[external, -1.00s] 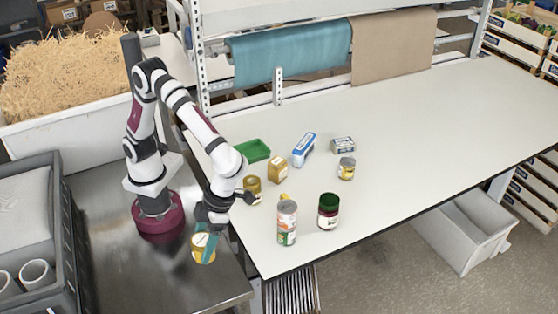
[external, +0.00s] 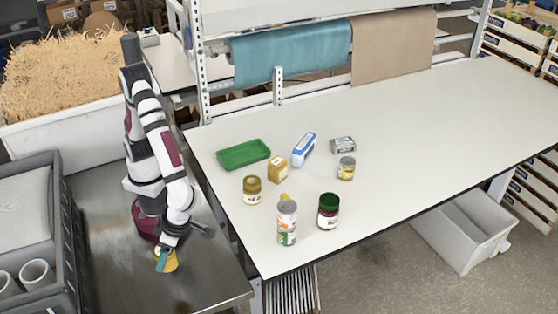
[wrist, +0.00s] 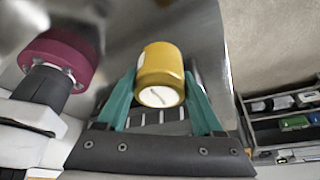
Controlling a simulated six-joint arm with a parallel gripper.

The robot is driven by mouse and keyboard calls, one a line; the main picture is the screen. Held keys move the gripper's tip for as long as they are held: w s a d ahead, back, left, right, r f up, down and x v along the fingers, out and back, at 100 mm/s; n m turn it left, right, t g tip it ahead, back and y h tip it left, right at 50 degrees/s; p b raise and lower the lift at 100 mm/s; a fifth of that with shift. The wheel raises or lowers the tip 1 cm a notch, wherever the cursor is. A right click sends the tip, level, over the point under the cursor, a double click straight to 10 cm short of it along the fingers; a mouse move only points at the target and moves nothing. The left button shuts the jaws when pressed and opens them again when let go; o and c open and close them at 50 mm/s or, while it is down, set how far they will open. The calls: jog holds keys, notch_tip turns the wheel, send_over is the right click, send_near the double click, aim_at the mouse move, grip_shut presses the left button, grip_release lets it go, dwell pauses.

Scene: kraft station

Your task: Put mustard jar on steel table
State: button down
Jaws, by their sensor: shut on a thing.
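The mustard jar is a yellow cylinder (external: 171,263) with a pale end, at the front of the steel table (external: 215,278) beside my base. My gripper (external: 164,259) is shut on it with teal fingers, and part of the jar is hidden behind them. In the wrist view the jar (wrist: 160,65) sits between both teal fingers (wrist: 159,82). The jar looks tilted in the external view. I cannot tell whether it touches the steel surface.
A dark grey crate (external: 52,240) stands at the left edge of the steel table.

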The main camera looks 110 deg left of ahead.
jog(key=w+a+f, duration=0.1)
jog(key=w+f, duration=0.1)
jog(key=w, duration=0.1)
jog(key=w+a+f, duration=0.2)
jog(key=w, duration=0.1)
jog(key=w+a+f, duration=0.2)
jog(key=w+f, duration=0.1)
jog(key=w, duration=0.1)
jog(key=shift+a, duration=0.25)
jog(key=shift+w+f, duration=0.15)
jog(key=shift+f, duration=1.8)
jog(key=shift+c, duration=0.2)
grip_release()
jog(key=shift+f, duration=0.1)
